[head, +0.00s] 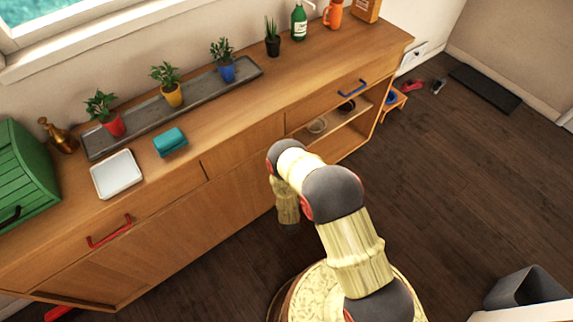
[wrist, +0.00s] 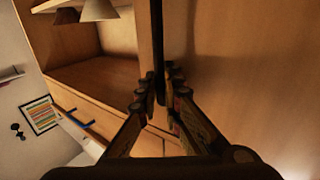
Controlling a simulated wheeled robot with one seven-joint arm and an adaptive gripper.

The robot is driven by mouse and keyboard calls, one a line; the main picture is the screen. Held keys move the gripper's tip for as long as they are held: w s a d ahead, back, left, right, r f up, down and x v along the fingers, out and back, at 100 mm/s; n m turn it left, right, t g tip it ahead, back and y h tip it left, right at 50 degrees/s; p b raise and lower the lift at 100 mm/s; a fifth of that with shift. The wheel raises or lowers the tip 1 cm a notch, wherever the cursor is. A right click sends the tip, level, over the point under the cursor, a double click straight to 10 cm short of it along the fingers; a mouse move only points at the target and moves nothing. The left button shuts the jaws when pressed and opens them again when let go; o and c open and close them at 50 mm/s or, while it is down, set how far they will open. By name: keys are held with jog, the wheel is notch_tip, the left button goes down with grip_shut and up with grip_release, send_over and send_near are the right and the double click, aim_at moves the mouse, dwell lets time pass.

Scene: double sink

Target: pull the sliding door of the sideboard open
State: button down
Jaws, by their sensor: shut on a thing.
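The wooden sideboard (head: 170,240) runs along the wall in the head view. Its sliding door (wrist: 245,70) fills the right of the wrist view as a plain wooden panel. A dark upright handle bar (wrist: 158,35) stands at the panel's edge, and my gripper (wrist: 160,95) is shut on it. An open compartment (head: 340,132) shows to the right of my arm in the head view; it also shows to the left of the bar in the wrist view (wrist: 95,78). My gripper is hidden behind my arm in the head view.
Bowls (head: 317,126) stand on the compartment's shelf. Drawers with a blue handle (head: 352,88) and a red handle (head: 109,231) are in the front. Potted plants on a long tray (head: 145,118), a white dish (head: 118,175) and a green box (head: 25,175) stand on top.

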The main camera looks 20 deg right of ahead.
jog(key=c, duration=2.3)
grip_release()
jog(key=s, duration=0.4)
jog(key=s+a, duration=0.1)
jog(key=s, duration=0.3)
jog(key=s+a, duration=0.1)
jog(key=s, duration=0.3)
jog(key=shift+a, duration=0.2)
jog(key=shift+w+f, duration=0.1)
